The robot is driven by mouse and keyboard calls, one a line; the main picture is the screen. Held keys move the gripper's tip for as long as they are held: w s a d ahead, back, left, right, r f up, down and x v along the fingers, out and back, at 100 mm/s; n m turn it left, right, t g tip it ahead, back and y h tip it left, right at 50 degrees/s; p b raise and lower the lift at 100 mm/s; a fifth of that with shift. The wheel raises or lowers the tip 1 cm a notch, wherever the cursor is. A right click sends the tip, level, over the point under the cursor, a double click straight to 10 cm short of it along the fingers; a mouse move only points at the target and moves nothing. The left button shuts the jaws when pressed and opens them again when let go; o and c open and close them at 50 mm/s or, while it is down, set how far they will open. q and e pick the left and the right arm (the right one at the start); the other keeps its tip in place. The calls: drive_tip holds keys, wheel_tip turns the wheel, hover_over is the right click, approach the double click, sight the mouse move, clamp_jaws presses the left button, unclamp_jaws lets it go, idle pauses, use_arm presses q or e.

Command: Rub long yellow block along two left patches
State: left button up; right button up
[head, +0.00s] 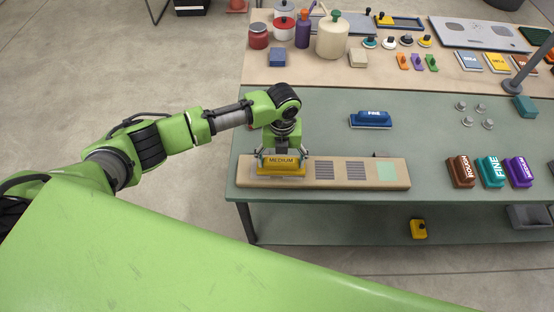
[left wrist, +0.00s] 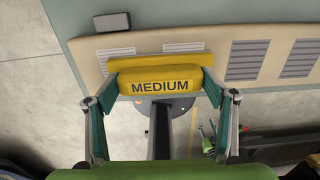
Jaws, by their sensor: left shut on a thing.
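The long yellow block (head: 281,166), marked MEDIUM, is held in my left gripper (head: 282,158) over the left part of the tan board (head: 400,175). In the left wrist view the yellow block (left wrist: 160,78) sits between the two fingers (left wrist: 163,110). The leftmost patch (left wrist: 115,54) and second patch (left wrist: 183,47) are pale and partly covered by the block. Two dark striped patches (head: 324,170) (head: 356,170) and a pale green patch (head: 386,171) lie to the right. I cannot tell whether the block touches the board. My right gripper is out of view.
A blue FINE block (head: 371,120) stands behind the board. Brown (head: 461,172), teal (head: 490,172) and purple (head: 519,172) blocks stand to the right. A dark grey block (left wrist: 112,22) lies behind the board's left end. The green tabletop between is mostly clear.

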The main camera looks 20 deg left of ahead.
use_arm(q)
drive_tip(key=shift+s+a+p, duration=0.25)
drive_tip(key=shift+a+p, duration=0.1)
drive_tip(key=shift+a, duration=0.35)
drive_tip(key=shift+s+a+p, duration=0.2)
drive_tip(key=shift+a+p, duration=0.15)
drive_tip(key=shift+a, duration=0.3)
drive_tip(key=shift+w+d, duration=0.15)
drive_tip(key=shift+d, duration=0.5)
drive_tip(key=shift+d, duration=0.15)
drive_tip(key=shift+w+r, duration=0.2)
drive_tip(key=shift+r, duration=3.3)
